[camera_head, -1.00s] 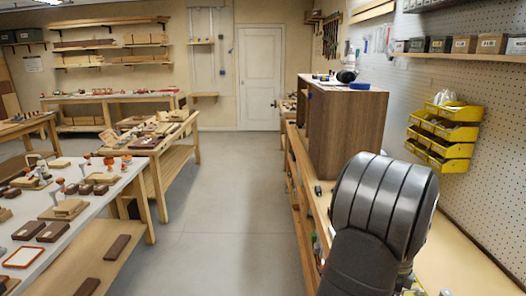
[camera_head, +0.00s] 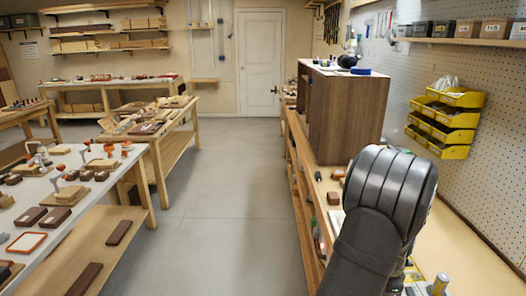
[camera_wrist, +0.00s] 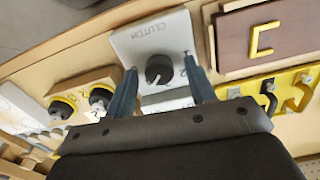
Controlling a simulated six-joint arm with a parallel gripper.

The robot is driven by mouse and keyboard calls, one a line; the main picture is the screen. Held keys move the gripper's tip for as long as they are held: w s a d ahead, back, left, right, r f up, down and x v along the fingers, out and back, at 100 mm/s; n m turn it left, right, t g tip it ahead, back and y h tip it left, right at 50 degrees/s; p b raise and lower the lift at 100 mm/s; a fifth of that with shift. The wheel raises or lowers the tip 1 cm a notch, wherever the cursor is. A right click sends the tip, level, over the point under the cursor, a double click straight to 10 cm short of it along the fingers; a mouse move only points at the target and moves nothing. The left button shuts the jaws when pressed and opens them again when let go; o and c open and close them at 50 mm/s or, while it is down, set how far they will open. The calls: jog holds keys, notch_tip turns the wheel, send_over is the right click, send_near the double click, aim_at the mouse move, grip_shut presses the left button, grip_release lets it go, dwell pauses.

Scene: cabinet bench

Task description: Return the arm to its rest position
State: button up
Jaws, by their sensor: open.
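My arm (camera_head: 385,205) is in the head view at the lower right, over the right-hand bench, and hides part of it. My gripper tips are not visible there. In the wrist view my gripper (camera_wrist: 160,68) shows two blue-grey fingers spread apart with nothing held between them.
A brown wooden cabinet (camera_head: 347,115) stands on the bench (camera_head: 460,250) beyond my arm. Yellow bins (camera_head: 440,130) hang on the pegboard at right. In the wrist view are two more knobs (camera_wrist: 62,108) and a dark plaque (camera_wrist: 245,40). The floor aisle (camera_head: 235,180) is clear.

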jog(key=n, duration=1.1)
jog(key=shift+w, duration=0.1)
jog(key=shift+n, duration=0.3)
dwell(2.8)
